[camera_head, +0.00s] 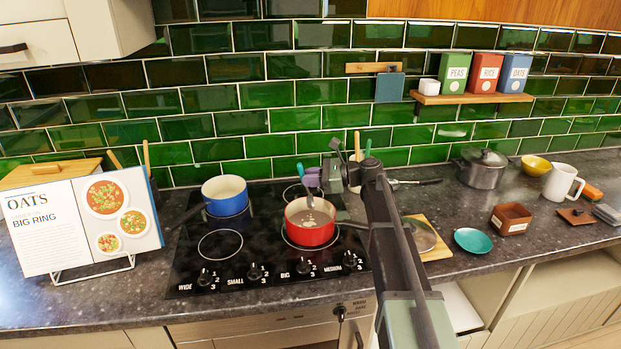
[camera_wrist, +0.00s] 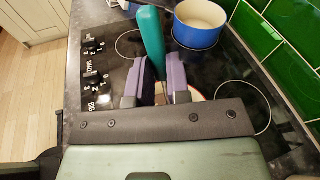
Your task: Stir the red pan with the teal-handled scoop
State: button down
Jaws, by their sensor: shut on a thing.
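The red pan (camera_head: 310,236) stands on the front-right ring of the black hob, with a pale inside. My gripper (camera_head: 313,180) is above the pan. It is shut on the scoop's teal handle (camera_head: 300,170), which sticks up past the fingers. In the wrist view, the teal handle (camera_wrist: 150,42) stands between the two purple fingers of my gripper (camera_wrist: 156,80). The scoop's lower end reaches down into the red pan; whether it touches the bottom I cannot tell. The wrist view mostly hides the red pan behind my gripper.
A blue pan (camera_head: 226,205) stands at the back left of the hob (camera_head: 195,270). A glass lid (camera_head: 421,236) lies on a board to the right. A recipe stand (camera_head: 82,222) is at left. A teal dish (camera_head: 473,240) and lidded pot (camera_head: 481,172) are further right.

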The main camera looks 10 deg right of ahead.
aim_at(310, 194)
notch_tip(310, 194, down, 6)
jog(key=b, duration=0.5)
jog(key=shift+f, duration=0.15)
jog(key=shift+w+a+f+b, duration=0.15)
jog(key=shift+f+b, duration=0.1)
jog(key=shift+b, duration=0.15)
jog(key=s, duration=0.3)
jog(key=shift+r, duration=0.25)
jog(key=w, duration=0.5)
jog(key=shift+w+d, duration=0.25)
jog(key=shift+s+a, duration=0.1)
jog(key=shift+s, duration=1.3)
